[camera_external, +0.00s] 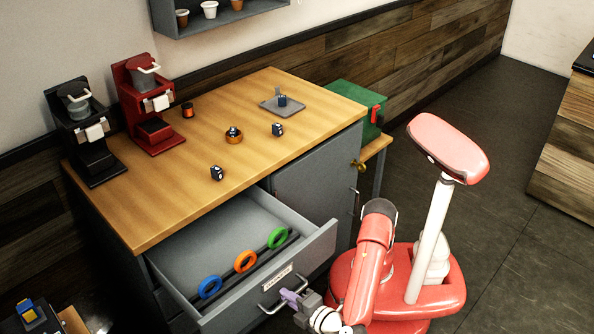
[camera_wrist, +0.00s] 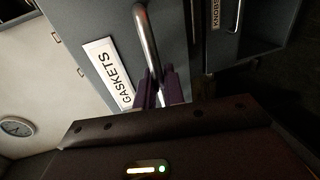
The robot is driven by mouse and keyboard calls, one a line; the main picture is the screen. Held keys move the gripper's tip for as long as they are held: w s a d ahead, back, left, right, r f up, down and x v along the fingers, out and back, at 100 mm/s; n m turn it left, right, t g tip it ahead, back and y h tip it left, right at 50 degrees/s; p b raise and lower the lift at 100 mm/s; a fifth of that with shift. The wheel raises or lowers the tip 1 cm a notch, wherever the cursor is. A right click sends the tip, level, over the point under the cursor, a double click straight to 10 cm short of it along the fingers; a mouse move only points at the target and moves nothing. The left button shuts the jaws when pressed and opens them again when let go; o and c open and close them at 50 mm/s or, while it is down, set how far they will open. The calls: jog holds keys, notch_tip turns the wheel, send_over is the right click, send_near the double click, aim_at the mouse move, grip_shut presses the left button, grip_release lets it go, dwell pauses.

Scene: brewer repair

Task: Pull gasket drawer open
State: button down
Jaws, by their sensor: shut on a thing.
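The gasket drawer (camera_external: 318,258) stands well out from the grey cabinet, with its inside showing. A blue ring (camera_external: 209,287), an orange ring (camera_external: 245,261) and a green ring (camera_external: 278,237) stand in a row on a dark rack near its front. My gripper (camera_external: 291,297) is at the drawer's front, shut on the metal bar handle (camera_external: 270,307). In the wrist view the purple fingers of my gripper (camera_wrist: 163,88) close around the handle (camera_wrist: 146,38), beside the white GASKETS label (camera_wrist: 108,72).
The wooden counter (camera_external: 170,200) above holds a black brewer (camera_external: 85,135), a red brewer (camera_external: 147,105) and several small parts. A green box (camera_external: 350,108) stands at the right end. In the wrist view a KNOBS label (camera_wrist: 216,14) shows nearby. Open floor (camera_external: 500,190) lies at right.

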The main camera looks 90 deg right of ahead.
jog(key=c, duration=1.6)
grip_release()
jog(key=p+v, duration=0.2)
jog(key=v, duration=0.6)
jog(key=shift+f, duration=0.1)
jog(key=shift+w, duration=0.1)
